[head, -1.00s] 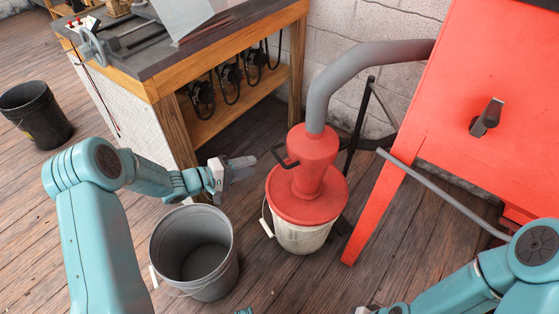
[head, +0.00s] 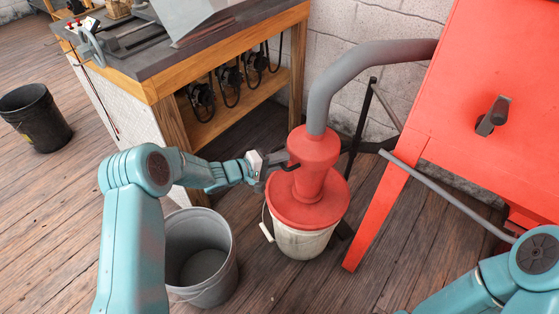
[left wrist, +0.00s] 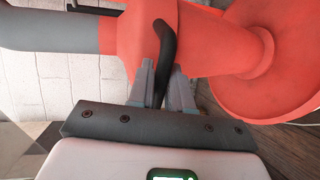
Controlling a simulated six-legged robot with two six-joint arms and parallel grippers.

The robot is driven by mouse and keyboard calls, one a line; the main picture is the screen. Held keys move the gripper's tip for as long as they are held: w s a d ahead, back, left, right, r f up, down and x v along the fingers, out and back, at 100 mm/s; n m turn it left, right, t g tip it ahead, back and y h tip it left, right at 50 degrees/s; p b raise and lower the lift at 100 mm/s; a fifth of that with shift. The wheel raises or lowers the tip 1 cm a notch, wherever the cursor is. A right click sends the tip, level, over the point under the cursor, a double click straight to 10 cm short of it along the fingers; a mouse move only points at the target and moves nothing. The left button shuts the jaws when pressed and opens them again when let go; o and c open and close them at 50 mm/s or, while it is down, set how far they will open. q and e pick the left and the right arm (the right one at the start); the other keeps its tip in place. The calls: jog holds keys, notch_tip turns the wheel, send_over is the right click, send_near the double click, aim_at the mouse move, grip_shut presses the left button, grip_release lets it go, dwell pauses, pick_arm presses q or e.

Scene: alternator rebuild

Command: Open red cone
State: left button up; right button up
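The red cone (head: 314,165) stands upright on a red lid (head: 312,205) over a white bucket (head: 302,240). A black curved handle (left wrist: 166,40) sticks out from the cone's side. My left gripper (head: 268,166) is at the cone's left side, at this handle. In the left wrist view the two fingers of the left gripper (left wrist: 162,72) lie on either side of the handle, close to it. I cannot tell whether they press on it. My right gripper is outside the views; only its arm shows at the lower right.
A grey hose (head: 350,72) rises from the cone toward the red cabinet (head: 470,110) on the right. An empty grey bucket (head: 225,275) stands below my left arm. A workbench (head: 160,85) is behind, and a black bin (head: 35,120) stands far left.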

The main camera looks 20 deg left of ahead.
pick_arm(q)
grip_shut()
notch_tip(320, 180, up, 8)
jog(key=p, duration=0.6)
jog(key=shift+p, duration=0.3)
jog(key=shift+f, duration=0.25)
jog(key=o, duration=0.6)
grip_release()
jog(key=p+v, duration=0.1)
jog(key=v, duration=1.5)
jog(key=shift+p, duration=0.35)
jog(key=shift+s+a, duration=0.1)
